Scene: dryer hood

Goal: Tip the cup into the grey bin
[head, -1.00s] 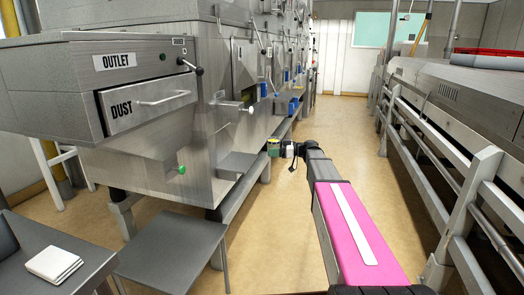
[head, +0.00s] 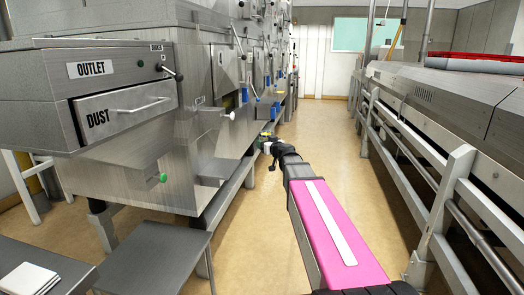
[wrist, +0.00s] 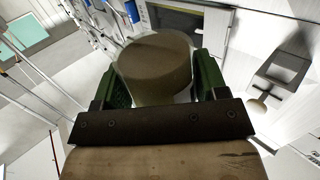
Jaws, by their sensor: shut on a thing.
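The cup (wrist: 155,68) is a tan-brown round shape in the wrist view, between the two green fingers of my gripper (wrist: 160,88). The gripper is shut on it. Whether the brown face is the cup's contents or its own surface I cannot tell. In the head view my gripper (head: 265,142) is small and far off at the end of my outstretched arm, near the dryer's lower side. The cup cannot be made out clearly there. I cannot identify a grey bin in either view.
The steel dryer with its dust drawer (head: 125,108) stands on the left. A low grey table (head: 155,255) stands below it, and a white folded stack (head: 28,278) lies at the lower left. A railed machine (head: 450,110) lines the right. The aisle floor (head: 315,125) between is clear.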

